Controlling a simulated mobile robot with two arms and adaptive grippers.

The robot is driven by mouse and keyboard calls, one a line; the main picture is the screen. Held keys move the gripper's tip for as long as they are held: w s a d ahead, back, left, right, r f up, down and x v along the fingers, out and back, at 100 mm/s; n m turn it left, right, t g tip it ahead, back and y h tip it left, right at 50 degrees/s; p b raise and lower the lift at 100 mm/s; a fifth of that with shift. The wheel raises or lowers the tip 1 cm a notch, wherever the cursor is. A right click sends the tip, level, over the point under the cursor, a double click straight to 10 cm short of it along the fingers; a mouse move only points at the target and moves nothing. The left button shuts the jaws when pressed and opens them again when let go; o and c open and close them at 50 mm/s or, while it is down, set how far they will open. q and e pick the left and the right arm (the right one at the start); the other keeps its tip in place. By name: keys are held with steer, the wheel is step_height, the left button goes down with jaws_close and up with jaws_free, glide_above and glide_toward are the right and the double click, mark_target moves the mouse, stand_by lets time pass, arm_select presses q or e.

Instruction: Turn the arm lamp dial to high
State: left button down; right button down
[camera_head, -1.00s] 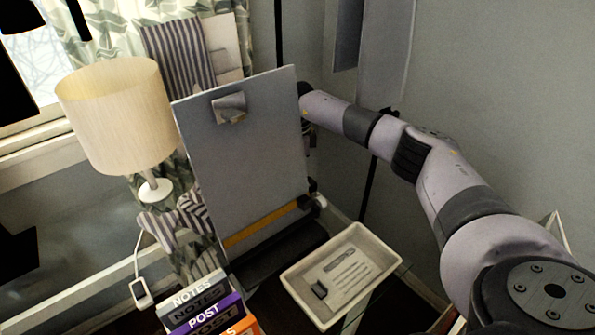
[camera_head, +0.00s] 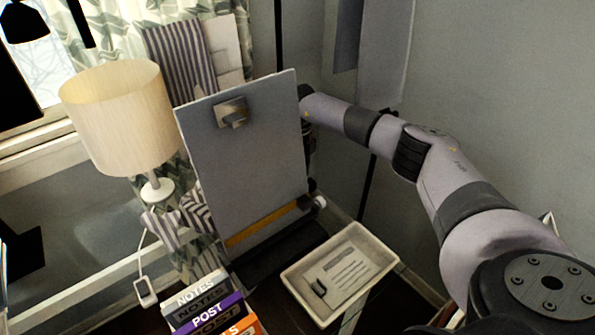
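A lamp (camera_head: 122,118) with a cream shade and white base stands at the left by the window. A thin white cord runs down from it to a small white box (camera_head: 145,291) with a dark face, which may be the dial. Its setting is too small to read. No other dial can be made out. My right arm comes in from the right and reaches behind the grey board; its gripper is hidden there. I cannot identify my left gripper in the view.
The upright grey board (camera_head: 245,160) with a metal clip stands mid-view. A cream tray (camera_head: 378,254) lies before it, and stacked labelled blocks (camera_head: 208,308) stand at the bottom. Striped cloth (camera_head: 180,222) lies near the lamp base. Unidentified black shapes (camera_head: 22,20) show at the left edge.

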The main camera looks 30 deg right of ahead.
steer(key=shift+w+r, duration=0.1)
steer(key=shift+r, duration=0.05)
stand_by(0.4)
steer(key=c, duration=1.3)
jaws_free()
step_height(320, 180, up, 12)
steer(key=shift+d, duration=0.2)
